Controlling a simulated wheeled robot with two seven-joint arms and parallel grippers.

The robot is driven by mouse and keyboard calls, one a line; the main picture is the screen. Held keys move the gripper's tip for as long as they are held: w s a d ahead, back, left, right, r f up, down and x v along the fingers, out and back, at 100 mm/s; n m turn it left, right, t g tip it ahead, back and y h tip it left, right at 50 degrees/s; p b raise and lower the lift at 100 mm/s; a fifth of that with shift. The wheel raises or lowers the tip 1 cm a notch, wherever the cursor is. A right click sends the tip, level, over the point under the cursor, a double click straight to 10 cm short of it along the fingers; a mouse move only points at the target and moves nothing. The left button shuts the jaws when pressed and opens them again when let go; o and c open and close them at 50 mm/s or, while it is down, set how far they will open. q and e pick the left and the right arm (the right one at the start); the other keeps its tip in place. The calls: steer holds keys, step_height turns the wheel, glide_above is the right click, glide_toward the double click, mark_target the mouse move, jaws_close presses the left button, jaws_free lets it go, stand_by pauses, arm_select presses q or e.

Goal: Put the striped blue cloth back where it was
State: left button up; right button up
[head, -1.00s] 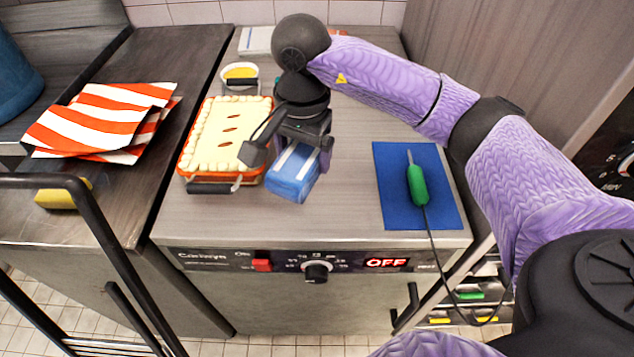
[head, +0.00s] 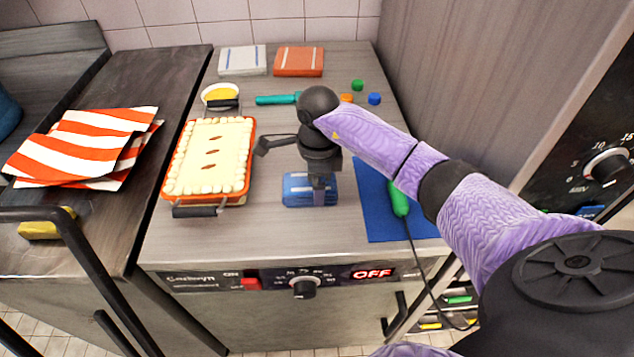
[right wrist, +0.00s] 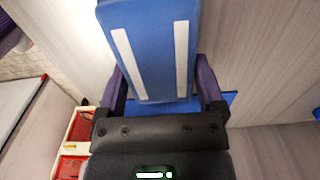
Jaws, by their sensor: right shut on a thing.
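The striped blue cloth (head: 297,191) is a folded blue block with white stripes. My right gripper (head: 320,188) comes down on it from above and is shut on it, just left of the blue mat. In the right wrist view the cloth (right wrist: 150,45) shows two white stripes and sits between the two purple fingers (right wrist: 160,90). From the head view I cannot tell whether it touches the counter or hangs a little above it. My left gripper is not in view.
A pie in an orange dish (head: 248,150) stands left of the cloth. A blue mat (head: 385,228) with a green-handled tool (head: 399,200) lies right. At the back are a white folded cloth (head: 243,58), an orange one (head: 299,60), a teal-handled tool (head: 275,99) and small coloured caps.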

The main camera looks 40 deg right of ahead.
steer(key=shift+f, duration=0.1)
steer(key=o, duration=0.9)
step_height(320, 180, up, 12)
steer(key=shift+r+p, duration=0.25)
steer(key=shift+p, duration=0.95)
